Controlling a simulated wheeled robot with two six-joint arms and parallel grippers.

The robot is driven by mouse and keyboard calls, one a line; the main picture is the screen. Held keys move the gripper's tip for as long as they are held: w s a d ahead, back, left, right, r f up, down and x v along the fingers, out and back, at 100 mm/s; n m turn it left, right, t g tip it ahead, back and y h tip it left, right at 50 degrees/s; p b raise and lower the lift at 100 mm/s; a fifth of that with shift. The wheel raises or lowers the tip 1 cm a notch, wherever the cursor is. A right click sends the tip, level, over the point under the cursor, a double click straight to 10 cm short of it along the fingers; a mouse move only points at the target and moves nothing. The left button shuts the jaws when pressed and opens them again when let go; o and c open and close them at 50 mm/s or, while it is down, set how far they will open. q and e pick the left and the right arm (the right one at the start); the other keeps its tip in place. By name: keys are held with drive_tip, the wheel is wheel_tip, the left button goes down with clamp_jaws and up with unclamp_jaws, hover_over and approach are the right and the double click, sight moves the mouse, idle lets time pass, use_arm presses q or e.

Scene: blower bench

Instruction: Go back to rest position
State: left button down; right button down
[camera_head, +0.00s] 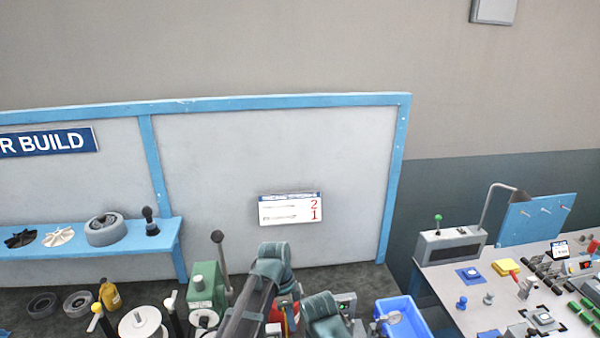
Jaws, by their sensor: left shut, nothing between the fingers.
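My left arm rises from the bottom edge, with a dark link and teal joints, and bends over the bench. My left gripper (388,318) seems to be the small grey part at the near left side of the blue bin (413,312). It is shut with nothing seen in it. Whether it is above or inside the bin is hard to tell. My right gripper is not in view.
A green hand-lever press (203,287), a white disc (140,323) and a yellow bottle (109,295) stand left of my arm. A blue shelf (150,236) holds fan parts. A white side table (452,283) with many small parts is right. Open air lies above the bench.

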use_arm(q)
drive_tip(key=s+a+f+n+t+y+b, duration=0.1)
drive_tip(key=s+a+f+n+y+b, duration=0.2)
drive_tip(key=s+f+n+b, duration=0.8)
drive_tip(key=s+f+n, duration=0.1)
drive_tip(key=s+n, duration=0.1)
drive_tip(key=s, duration=0.1)
drive_tip(key=shift+a+f, duration=0.3)
drive_tip(key=shift+f, duration=0.05)
